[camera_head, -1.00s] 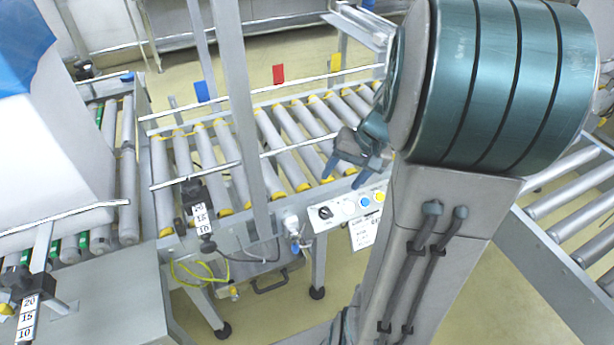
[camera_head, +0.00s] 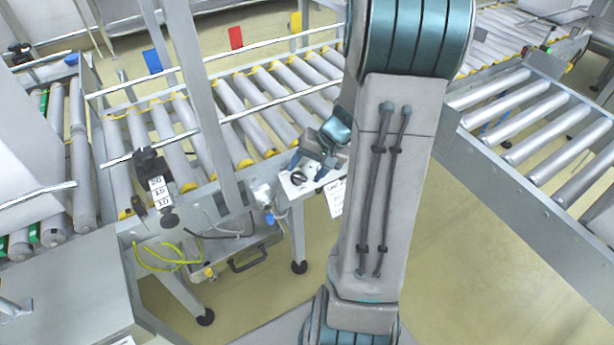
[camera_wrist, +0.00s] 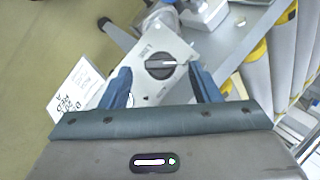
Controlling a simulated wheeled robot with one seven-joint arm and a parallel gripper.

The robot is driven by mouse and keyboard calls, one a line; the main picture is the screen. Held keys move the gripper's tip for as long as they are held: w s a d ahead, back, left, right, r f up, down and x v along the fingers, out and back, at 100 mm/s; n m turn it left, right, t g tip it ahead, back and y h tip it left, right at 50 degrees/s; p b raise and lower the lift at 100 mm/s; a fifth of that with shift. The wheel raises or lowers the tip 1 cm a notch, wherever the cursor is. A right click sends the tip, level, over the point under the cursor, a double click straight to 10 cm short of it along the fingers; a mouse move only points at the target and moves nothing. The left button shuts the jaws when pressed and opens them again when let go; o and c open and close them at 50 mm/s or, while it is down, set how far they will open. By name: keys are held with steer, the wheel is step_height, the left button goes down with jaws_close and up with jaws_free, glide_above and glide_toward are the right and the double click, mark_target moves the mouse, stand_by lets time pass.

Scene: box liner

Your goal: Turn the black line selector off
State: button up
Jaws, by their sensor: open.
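The black line selector (camera_wrist: 160,65) is a round black knob with a pale pointer line, on a light grey control panel (camera_wrist: 170,42). In the wrist view it lies between and beyond the two blue fingers of my gripper (camera_wrist: 158,85), which are apart. In the head view the selector (camera_head: 299,178) shows at the left end of the panel, just below my gripper (camera_head: 305,160). The rest of the panel is mostly hidden behind my gripper and arm there. I cannot tell if the fingers touch the knob.
A white label sheet (camera_wrist: 80,88) hangs by the panel. Another roller conveyor (camera_head: 530,125) stands at the right. Open floor (camera_head: 480,270) lies in front.

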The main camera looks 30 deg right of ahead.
steer(key=shift+w+d+f, duration=0.1)
steer(key=shift+w+f, duration=0.2)
steer(key=shift+f, duration=0.35)
steer(key=shift+w+f, duration=0.3)
steer(key=shift+f, duration=0.3)
steer(key=shift+s+a+r, duration=0.35)
steer(key=shift+a, duration=0.15)
steer(key=c, duration=1)
steer(key=shift+f+m+b, duration=0.15)
steer(key=shift+m+b, duration=0.15)
steer(key=shift+b, duration=0.2)
steer(key=shift+d, duration=0.1)
steer(key=m+b, duration=0.1)
steer(key=m+t+y+b, duration=0.1)
steer(key=m, duration=0.1)
steer(key=shift+s+f+t+y+b, duration=0.15)
steer(key=shift+t+y+b, duration=0.15)
steer(key=shift+b, duration=0.05)
steer(key=shift+s+d+m+t+y+b, duration=0.1)
steer(key=shift+m+t+y+b, duration=0.1)
steer(key=shift+m+t+b, duration=0.65)
steer(key=shift+s+m+t+y+b, duration=0.1)
steer(key=shift+m+t+y+b, duration=0.25)
steer(key=shift+m, duration=0.9)
